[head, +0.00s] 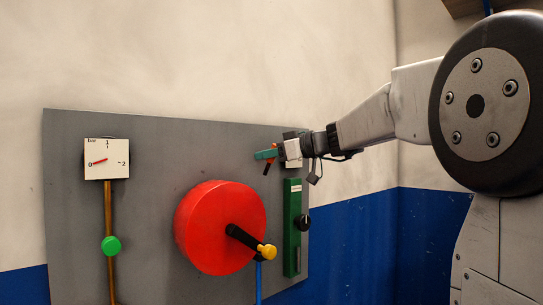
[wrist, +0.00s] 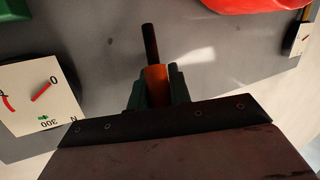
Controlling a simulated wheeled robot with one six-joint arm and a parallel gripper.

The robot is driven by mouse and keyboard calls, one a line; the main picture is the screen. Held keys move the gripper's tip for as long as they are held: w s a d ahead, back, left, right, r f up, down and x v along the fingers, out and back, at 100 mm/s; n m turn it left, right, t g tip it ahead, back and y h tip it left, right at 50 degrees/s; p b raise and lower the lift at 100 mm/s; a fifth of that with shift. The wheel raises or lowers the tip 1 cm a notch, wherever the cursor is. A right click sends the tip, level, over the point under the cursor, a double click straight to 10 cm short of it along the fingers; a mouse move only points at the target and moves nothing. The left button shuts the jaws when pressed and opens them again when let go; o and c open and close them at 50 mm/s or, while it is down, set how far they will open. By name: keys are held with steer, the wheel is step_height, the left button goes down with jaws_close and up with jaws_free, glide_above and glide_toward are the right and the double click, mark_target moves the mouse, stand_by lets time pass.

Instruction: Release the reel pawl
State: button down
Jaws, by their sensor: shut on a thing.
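The reel is a big red drum (head: 210,225) on the grey panel, with a black crank and yellow knob (head: 266,251). Above it to the right, my gripper (head: 265,155) is at the panel's upper edge. Its green fingers are shut on a small orange lever with a dark rod end, which looks like the pawl. In the wrist view, the orange piece (wrist: 156,88) sits between the fingers, and its dark rod (wrist: 150,42) sticks out past them. The fingers hide the lever's sides. The red drum (wrist: 255,5) shows at the top of this view.
A white dial with a red needle (head: 106,159) and a green knob (head: 111,246) on a brown pipe are at the panel's left. A green box (head: 291,228) with a black knob (head: 303,218) stands below my gripper. A white gauge marked 300 (wrist: 40,95) is close beside it.

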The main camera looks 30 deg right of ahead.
steer(key=shift+s+a+f+n+h, duration=0.15)
steer(key=shift+a+n+h, duration=0.55)
steer(key=shift+n, duration=0.4)
steer(key=shift+s+a+f+n+g+h, duration=0.1)
steer(key=shift+a+f+n+g+h, duration=0.1)
steer(key=shift+a+n+h, duration=0.4)
steer(key=shift+s+a+f+n+g+h, duration=0.1)
steer(key=shift+a+f+n+h, duration=0.25)
steer(key=shift+n, duration=0.35)
steer(key=shift+d+r, duration=0.1)
steer(key=c, duration=1.3)
jaws_free()
steer(key=v, duration=0.7)
steer(key=shift+s+r, duration=0.15)
steer(key=shift+s, duration=0.15)
